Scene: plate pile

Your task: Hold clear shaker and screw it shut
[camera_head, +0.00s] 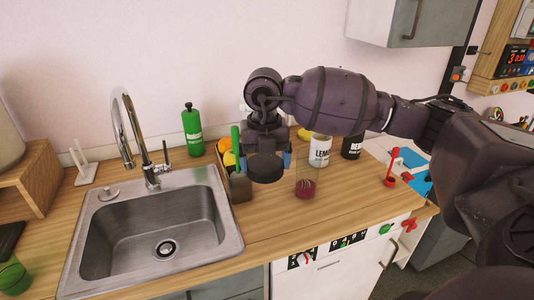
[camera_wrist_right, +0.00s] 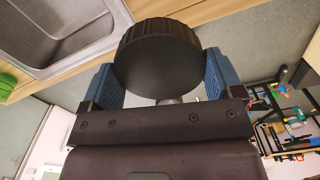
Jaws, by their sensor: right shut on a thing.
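My right gripper (camera_head: 267,160) is shut on a round black lid (camera_head: 266,169) and holds it above the counter. In the right wrist view the ribbed black lid (camera_wrist_right: 158,58) sits between the blue fingers of the right gripper (camera_wrist_right: 160,75). The clear shaker (camera_head: 306,187), a see-through cup with dark red contents at its bottom, stands upright on the counter just right of the lid. The lid is apart from it. My left gripper is not in view.
A metal sink (camera_head: 155,228) with a faucet (camera_head: 150,172) is at left. A green bottle (camera_head: 193,132) stands at the wall. A wooden box (camera_head: 239,188) holding fruit is left of the lid. White (camera_head: 320,150) and black (camera_head: 352,147) containers stand behind the shaker. The front counter is clear.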

